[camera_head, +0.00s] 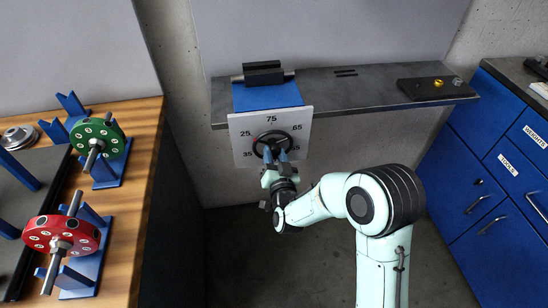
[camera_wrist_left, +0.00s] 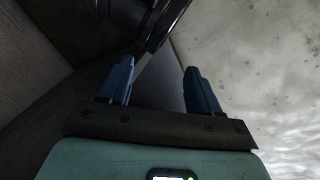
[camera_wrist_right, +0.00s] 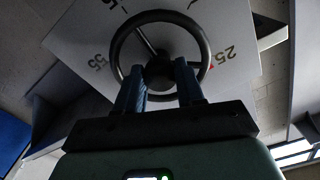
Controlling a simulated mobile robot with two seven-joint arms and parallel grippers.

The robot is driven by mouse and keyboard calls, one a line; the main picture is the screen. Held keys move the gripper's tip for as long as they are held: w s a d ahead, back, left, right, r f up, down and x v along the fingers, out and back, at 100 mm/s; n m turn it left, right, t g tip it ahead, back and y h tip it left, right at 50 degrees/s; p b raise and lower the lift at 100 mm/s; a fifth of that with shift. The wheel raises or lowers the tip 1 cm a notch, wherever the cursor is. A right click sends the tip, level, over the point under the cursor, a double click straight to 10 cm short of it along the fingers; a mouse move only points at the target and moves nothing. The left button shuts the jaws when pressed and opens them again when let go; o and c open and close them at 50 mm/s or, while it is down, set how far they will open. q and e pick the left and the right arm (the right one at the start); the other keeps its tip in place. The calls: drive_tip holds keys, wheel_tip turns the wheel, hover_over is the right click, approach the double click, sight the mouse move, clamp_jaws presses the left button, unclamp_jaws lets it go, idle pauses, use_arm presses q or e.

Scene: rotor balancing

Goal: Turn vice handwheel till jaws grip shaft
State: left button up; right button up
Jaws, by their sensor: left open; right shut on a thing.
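The vice (camera_head: 268,97) has a blue body and black jaws (camera_head: 263,72) on the wall shelf. A grey shaft (camera_head: 236,79) lies crosswise at the jaws; any gap is too small to tell. The black handwheel (camera_head: 271,140) sits on a white numbered dial plate (camera_head: 243,130). My right gripper (camera_head: 275,156) is shut on the handwheel. In the right wrist view its fingers (camera_wrist_right: 159,68) straddle the wheel's hub area, and a red mark (camera_wrist_right: 211,67) shows by the 25. My left gripper (camera_wrist_left: 160,66) is open and empty, outside the head view.
The grey shelf (camera_head: 365,90) bears a dark tray (camera_head: 435,89) with small brass and steel parts. A wooden bench (camera_head: 146,150) at left holds a green rotor (camera_head: 110,140) and a red rotor (camera_head: 75,237) on blue stands. Blue drawers (camera_head: 480,165) stand at right.

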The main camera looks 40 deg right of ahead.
use_arm(q)
drive_tip(key=shift+r, duration=0.1)
use_arm(e)
drive_tip(key=o, duration=1)
use_arm(q)
drive_tip(key=shift+s+d, duration=0.1)
use_arm(e)
drive_tip(key=shift+o, duration=0.2)
drive_tip(key=shift+s, duration=0.1)
use_arm(q)
drive_tip(key=s+d+r+g+h+p, duration=0.1)
drive_tip(key=s+d+r+g+p, duration=0.2)
drive_tip(key=s+r+p, duration=0.6)
drive_tip(key=shift+s+d+r+m+g+p, duration=0.3)
drive_tip(key=shift+s+r+m+g+p, duration=0.1)
drive_tip(key=shift+r+p, duration=1.3)
use_arm(e)
drive_tip(key=v, duration=1.3)
use_arm(q)
drive_tip(key=shift+f, duration=0.15)
